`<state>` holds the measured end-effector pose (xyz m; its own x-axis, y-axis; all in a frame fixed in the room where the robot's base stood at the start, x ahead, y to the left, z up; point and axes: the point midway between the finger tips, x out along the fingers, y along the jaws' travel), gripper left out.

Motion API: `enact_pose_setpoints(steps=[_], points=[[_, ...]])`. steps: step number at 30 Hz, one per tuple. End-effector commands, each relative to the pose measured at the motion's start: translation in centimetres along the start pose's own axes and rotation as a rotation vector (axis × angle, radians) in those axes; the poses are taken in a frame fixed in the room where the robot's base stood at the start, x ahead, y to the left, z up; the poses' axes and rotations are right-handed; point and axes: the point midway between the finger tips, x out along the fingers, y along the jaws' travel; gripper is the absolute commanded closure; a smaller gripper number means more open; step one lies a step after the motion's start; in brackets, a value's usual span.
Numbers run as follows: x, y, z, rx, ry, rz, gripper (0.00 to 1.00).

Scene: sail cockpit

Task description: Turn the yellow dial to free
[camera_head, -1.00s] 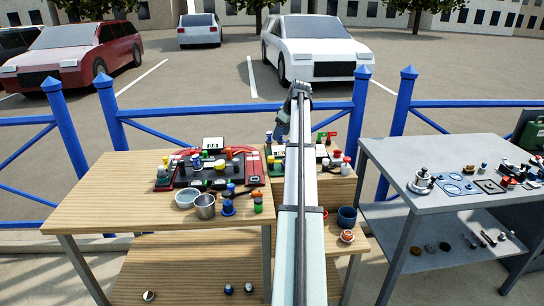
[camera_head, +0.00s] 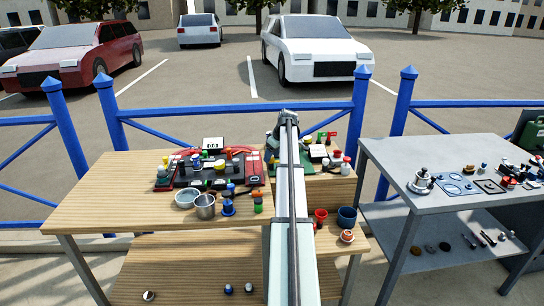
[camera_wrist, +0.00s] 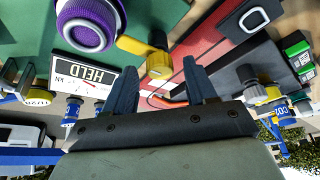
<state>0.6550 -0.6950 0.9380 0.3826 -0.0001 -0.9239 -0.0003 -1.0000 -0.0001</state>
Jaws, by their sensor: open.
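In the wrist view my gripper (camera_wrist: 161,85) has two dark blue fingers apart, with nothing seen held between them. A yellow knob with a dark top (camera_wrist: 158,64) stands beyond and between the fingertips, close to the left one. A white sign (camera_wrist: 86,80) reading HELD, upside down, with a red pointer, lies left of the left finger. I cannot tell for certain which yellow part is the dial. In the head view my arm hides the fingers and much of the right-hand board.
A wooden bench (camera_head: 110,190) bears a dark panel with several coloured knobs, a metal cup (camera_head: 205,206) and a bowl (camera_head: 187,198). A red mug (camera_head: 321,214) and a blue mug (camera_head: 347,216) stand on a lower level. A grey table (camera_head: 450,150) is at right. Blue railings run behind.

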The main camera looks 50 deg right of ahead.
Motion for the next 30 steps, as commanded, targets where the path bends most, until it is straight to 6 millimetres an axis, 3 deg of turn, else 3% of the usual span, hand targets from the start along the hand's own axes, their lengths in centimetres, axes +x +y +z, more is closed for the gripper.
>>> enact_pose_setpoints(steps=[11, 27, 30], points=[[0.42, -0.01, -0.02, 0.000, 0.000, 0.000, 0.44], [0.39, -0.02, -0.02, 0.000, 0.000, 0.000, 0.95], [0.39, -0.02, -0.02, 0.000, 0.000, 0.000, 0.99]])
